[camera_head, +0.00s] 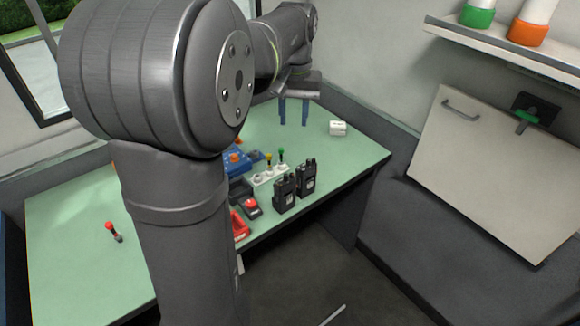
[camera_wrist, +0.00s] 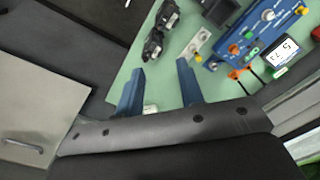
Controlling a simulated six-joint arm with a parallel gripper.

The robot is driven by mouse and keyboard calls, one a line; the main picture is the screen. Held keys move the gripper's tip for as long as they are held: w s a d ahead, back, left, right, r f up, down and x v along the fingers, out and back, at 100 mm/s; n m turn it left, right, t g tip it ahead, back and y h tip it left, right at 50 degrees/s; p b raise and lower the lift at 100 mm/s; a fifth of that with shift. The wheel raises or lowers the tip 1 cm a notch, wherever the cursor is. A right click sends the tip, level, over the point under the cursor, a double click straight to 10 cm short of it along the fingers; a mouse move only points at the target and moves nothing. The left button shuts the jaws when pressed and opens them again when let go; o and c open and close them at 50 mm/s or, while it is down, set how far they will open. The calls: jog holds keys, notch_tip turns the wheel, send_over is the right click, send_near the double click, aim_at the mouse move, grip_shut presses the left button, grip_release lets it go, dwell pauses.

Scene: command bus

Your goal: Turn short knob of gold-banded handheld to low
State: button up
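Two black handheld radios stand upright near the front right edge of the green table: a nearer one (camera_head: 284,196) and one to its right (camera_head: 307,179). In the wrist view they show at the top as a radio (camera_wrist: 167,14) and another below it (camera_wrist: 153,48). No gold band can be made out on either, and the knobs on their tops are too small to tell short from tall. My gripper (camera_head: 294,122) is open and empty, its two blue fingers pointing down above the table, behind the radios. The spread fingers (camera_wrist: 160,68) also show in the wrist view.
A switch box (camera_head: 270,177) with green and yellow levers stands beside the radios. A red-button box (camera_head: 251,207), red tray (camera_head: 239,226) and blue device (camera_wrist: 264,32) are farther left. A small white block (camera_head: 338,128) lies at the back right. The table's right end is mostly clear.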

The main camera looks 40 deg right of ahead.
jog(key=m, duration=0.5)
send_near(292, 174)
notch_tip(292, 174, down, 8)
jog(key=shift+w+a, duration=0.1)
jog(key=shift+a, duration=0.05)
grip_shut()
dwell(0.3)
